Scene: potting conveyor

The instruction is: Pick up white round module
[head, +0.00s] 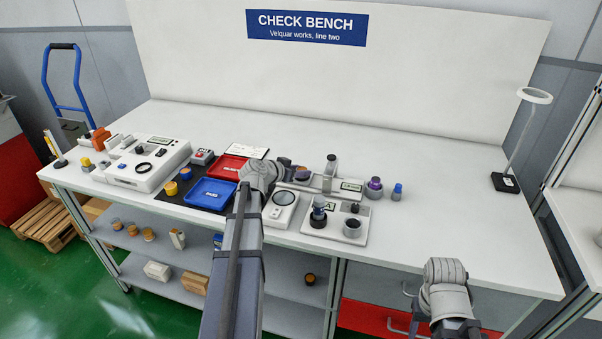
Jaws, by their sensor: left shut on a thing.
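My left gripper (296,174) is over the middle of the bench, beside the blue and red trays. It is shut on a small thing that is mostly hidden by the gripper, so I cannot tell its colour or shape. I cannot pick out a white round module for certain. My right gripper (458,328) is low at the front right, away from the bench objects and partly cut off by the frame's bottom edge. Its fingers are too unclear to tell open from shut.
A blue tray (197,196) and a red tray (231,161) lie left of my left gripper. A white device (120,181) stands further left. A purple-topped part (374,190) and a blue part (397,193) stand to the right. The bench's right side is clear up to a lamp (505,184).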

